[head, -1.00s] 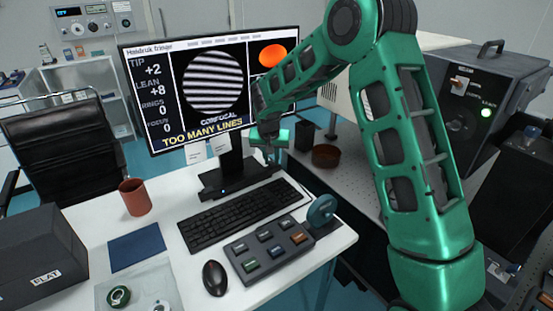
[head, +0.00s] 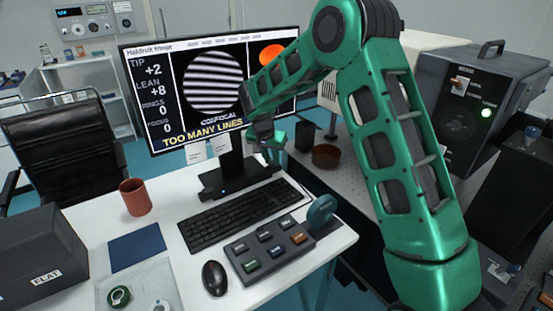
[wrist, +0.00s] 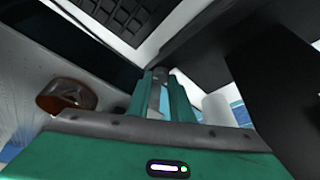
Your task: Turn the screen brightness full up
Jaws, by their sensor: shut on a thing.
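The screen (head: 166,100) stands on the white desk and is lit, with a striped circle, an orange disc and the words TOO MANY LINES. My forearm covers its right part. My gripper (head: 274,141) is at the screen's lower right edge, above the desk and right of the stand (head: 234,165). In the wrist view my gripper (wrist: 163,95) has its fingers close together on a small pale grey part. I cannot make out what this part is. No brightness control is clearly visible; my arm and gripper hide that corner of the screen.
A keyboard (head: 238,207), a button box (head: 267,250), a mouse (head: 214,278) and a red-brown mug (head: 135,197) are on the desk. A brown dish (head: 326,155) and a black cup (head: 305,135) stand right of my gripper. A dark instrument box (head: 470,115) is further right.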

